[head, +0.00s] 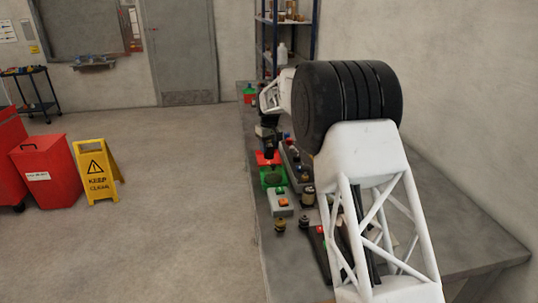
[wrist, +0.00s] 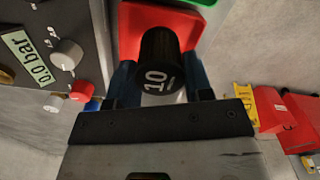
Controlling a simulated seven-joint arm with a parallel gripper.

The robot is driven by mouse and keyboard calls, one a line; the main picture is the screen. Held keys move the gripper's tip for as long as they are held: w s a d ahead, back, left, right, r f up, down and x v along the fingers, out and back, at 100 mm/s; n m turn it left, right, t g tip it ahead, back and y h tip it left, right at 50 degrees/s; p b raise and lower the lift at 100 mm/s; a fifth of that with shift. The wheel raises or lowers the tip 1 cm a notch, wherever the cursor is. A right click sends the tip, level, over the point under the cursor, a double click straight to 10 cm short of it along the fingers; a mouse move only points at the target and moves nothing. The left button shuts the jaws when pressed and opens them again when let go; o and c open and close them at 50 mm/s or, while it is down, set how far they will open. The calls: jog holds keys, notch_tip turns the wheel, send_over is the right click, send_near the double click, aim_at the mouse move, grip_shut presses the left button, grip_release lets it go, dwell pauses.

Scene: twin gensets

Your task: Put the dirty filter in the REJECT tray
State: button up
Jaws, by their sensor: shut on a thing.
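My gripper (wrist: 160,78) is shut on a black cylindrical filter (wrist: 157,58) marked "10", with a blue finger on each side. Whether the filter is dirty does not show. A red tray (wrist: 132,30) lies behind the filter in the wrist view; its label is not visible. In the head view my gripper (head: 268,141) is over the bench, just above the red tray (head: 268,158), and the filter is hard to make out. I cannot tell whether the filter touches the tray.
A green tray (head: 272,178) sits nearer on the bench (head: 290,262). A grey panel with a "0.0 bar" display (wrist: 22,55) and knobs stands left in the wrist view. Small parts (head: 280,225) lie nearer. A yellow sign (head: 97,170) and red bin (head: 47,175) stand on the floor.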

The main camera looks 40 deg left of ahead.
aim_at(269, 153)
jog(key=shift+f, duration=1.85)
jog(key=shift+f, duration=0.1)
jog(key=o, duration=0.9)
notch_tip(269, 153, up, 12)
jog(key=shift+r, duration=0.1)
